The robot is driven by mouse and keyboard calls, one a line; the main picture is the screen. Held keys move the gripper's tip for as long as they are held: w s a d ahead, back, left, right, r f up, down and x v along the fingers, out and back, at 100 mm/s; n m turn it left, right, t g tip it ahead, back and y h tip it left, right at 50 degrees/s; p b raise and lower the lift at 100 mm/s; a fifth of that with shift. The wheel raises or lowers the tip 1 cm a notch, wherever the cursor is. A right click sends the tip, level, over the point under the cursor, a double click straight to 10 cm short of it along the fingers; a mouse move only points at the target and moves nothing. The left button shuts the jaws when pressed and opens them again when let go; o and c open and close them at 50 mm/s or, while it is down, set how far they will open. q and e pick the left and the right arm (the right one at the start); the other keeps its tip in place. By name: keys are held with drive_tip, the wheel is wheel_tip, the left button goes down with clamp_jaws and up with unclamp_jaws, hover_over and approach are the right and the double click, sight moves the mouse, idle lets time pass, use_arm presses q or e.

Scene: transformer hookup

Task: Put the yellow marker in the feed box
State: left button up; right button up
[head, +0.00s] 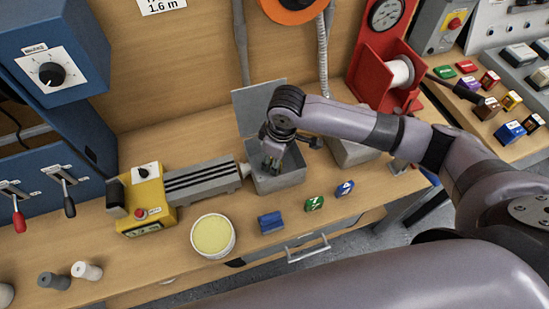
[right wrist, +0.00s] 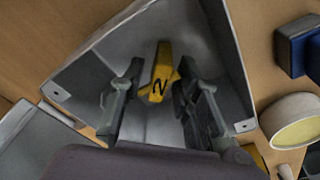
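The yellow marker (right wrist: 160,72), with a black 2 on it, lies inside the open grey feed box (right wrist: 222,50) in the right wrist view. In the head view the box (head: 283,185) stands on the bench with its lid (head: 258,104) raised behind it. The marker cannot be made out there. My right gripper (head: 272,162) points down into the box. In the right wrist view its fingers (right wrist: 160,80) are apart, one on each side of the marker, with gaps showing. My left gripper is not in view.
A blue marker (head: 270,222), a green marker (head: 314,203) and another blue one (head: 345,188) lie near the bench's front edge. A round tub (head: 213,237) and a yellow device (head: 147,198) stand left of the box. A red spool stand (head: 388,60) is at the right.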

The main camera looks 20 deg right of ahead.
drive_tip(key=shift+r, duration=0.15)
wheel_tip(320, 180, up, 12)
drive_tip(key=s+d+b, duration=0.1)
idle(0.5)
idle(0.5)
